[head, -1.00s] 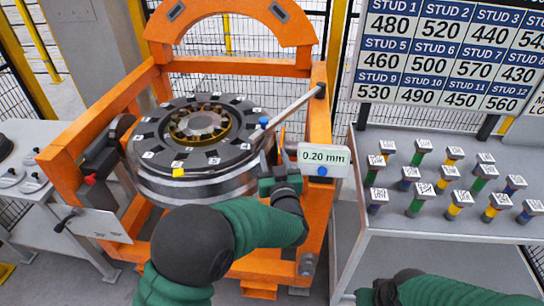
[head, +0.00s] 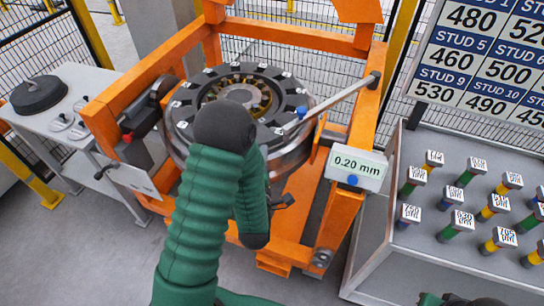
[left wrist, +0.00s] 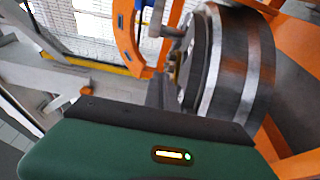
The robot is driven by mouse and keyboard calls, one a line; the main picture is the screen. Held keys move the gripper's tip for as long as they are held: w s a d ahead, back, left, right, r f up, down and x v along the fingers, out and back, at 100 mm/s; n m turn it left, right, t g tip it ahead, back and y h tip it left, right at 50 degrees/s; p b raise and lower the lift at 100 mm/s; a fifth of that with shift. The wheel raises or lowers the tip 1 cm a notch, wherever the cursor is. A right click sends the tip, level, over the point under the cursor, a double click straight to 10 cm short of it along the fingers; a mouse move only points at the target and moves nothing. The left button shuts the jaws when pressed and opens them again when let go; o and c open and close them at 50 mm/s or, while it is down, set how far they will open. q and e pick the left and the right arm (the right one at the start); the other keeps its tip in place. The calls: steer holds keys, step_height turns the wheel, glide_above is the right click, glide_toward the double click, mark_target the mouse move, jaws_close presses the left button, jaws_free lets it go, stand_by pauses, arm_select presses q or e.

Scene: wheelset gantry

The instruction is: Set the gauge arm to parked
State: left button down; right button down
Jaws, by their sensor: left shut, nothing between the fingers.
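The gauge arm (head: 338,98) is a grey bar running from a pivot on the right orange post down-left to a blue tip (head: 302,113). The tip is at the right rim of the black studded ring (head: 278,99) on the wheel. A gauge display (head: 357,166) reading 0.20 mm is on the post below. My left gripper (head: 283,203) is partly hidden by its own forearm, in front of the wheel and below the gauge arm. It is shut and empty, apart from the gauge arm. The left wrist view shows the wheel's metal side (left wrist: 235,65) close by. Only a bit of my right arm shows at the bottom edge.
The orange gantry frame (head: 340,215) surrounds the wheel. A table with several coloured studs (head: 465,177) stands right, under a stud number board (head: 490,60). A grey table (head: 75,100) with a black disc stands left. Floor is clear at lower left.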

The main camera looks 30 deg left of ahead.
arm_select(q)
steer(key=p+x, duration=0.3)
steer(key=x, duration=0.5)
steer(key=shift+w+p, duration=0.2)
steer(key=shift+p, duration=0.2)
steer(key=d+p, duration=0.1)
steer(key=d, duration=0.1)
steer(key=shift+w+d+f, duration=0.1)
steer(key=shift+d, duration=0.25)
steer(key=shift+w+d, duration=0.15)
steer(key=shift+d, duration=0.65)
arm_select(e)
steer(key=r, duration=0.3)
steer(key=shift+w, duration=0.25)
arm_select(q)
steer(key=shift+f, duration=0.1)
arm_select(e)
steer(key=shift+f, duration=0.1)
